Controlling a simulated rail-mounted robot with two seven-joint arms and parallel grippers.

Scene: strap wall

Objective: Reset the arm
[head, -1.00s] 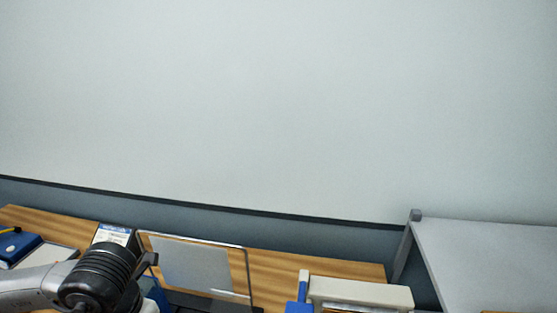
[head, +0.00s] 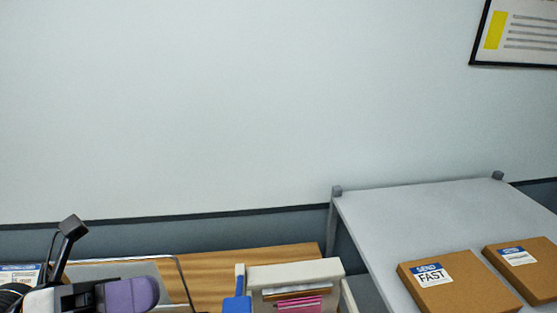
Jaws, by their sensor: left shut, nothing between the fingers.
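My left gripper (head: 132,294) is at the bottom left of the head view, pointing right. Its purple fingers are together with nothing between them. A black bracket on it sticks upward. It is in front of the clear-framed panel (head: 172,268) on the wooden table; I cannot tell whether they touch. My right gripper is not in view.
The wooden table (head: 225,262) carries a cream holder (head: 295,270) with pink and brown items, and a blue-handled tool (head: 238,295). At right, a grey shelf (head: 400,215) bears two cardboard boxes, one labelled FAST (head: 455,287) and another (head: 528,268). A framed poster (head: 525,35) hangs on the wall.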

